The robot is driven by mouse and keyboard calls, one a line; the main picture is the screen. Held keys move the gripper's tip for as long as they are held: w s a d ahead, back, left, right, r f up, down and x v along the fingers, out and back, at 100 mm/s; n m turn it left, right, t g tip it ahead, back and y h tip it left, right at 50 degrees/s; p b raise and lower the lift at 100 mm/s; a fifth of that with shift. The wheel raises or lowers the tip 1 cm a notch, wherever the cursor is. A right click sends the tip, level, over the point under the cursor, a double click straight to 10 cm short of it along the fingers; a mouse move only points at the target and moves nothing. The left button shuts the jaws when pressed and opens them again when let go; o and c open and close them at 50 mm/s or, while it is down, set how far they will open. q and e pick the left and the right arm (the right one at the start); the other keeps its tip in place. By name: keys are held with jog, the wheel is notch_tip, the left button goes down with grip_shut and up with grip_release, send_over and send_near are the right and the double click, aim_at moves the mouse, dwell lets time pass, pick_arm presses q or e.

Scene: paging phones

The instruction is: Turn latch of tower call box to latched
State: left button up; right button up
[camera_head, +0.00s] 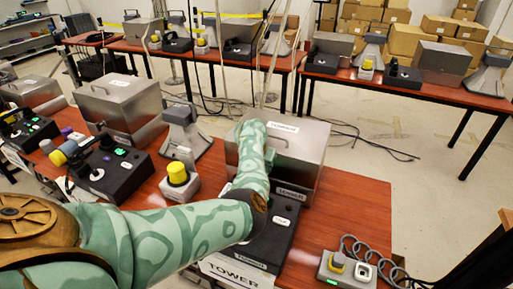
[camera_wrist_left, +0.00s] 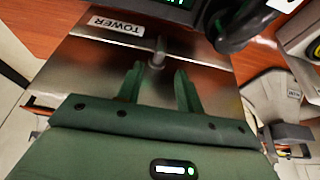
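The tower call box is a grey metal box (camera_head: 305,150) on the red-brown table, with a white label on its top. In the left wrist view, its metal face (camera_wrist_left: 85,52) carries a TOWER label (camera_wrist_left: 116,25). A small grey post-like fitting (camera_wrist_left: 157,55) stands out from that face; I cannot tell whether it is the latch or how far it is turned. My left gripper (camera_wrist_left: 159,70) is open, its green fingers on either side of the fitting with gaps visible. My right gripper is not in view.
A black panel (camera_head: 272,235) lies in front of the box. A yellow-topped grey button unit (camera_head: 178,183) and a grey horn-shaped unit (camera_head: 185,130) stand left. A small unit with a coiled cord (camera_head: 345,268) is at the front right.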

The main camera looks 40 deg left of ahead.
pick_arm(q)
jog(key=p+v, duration=0.2)
jog(key=v, duration=0.7)
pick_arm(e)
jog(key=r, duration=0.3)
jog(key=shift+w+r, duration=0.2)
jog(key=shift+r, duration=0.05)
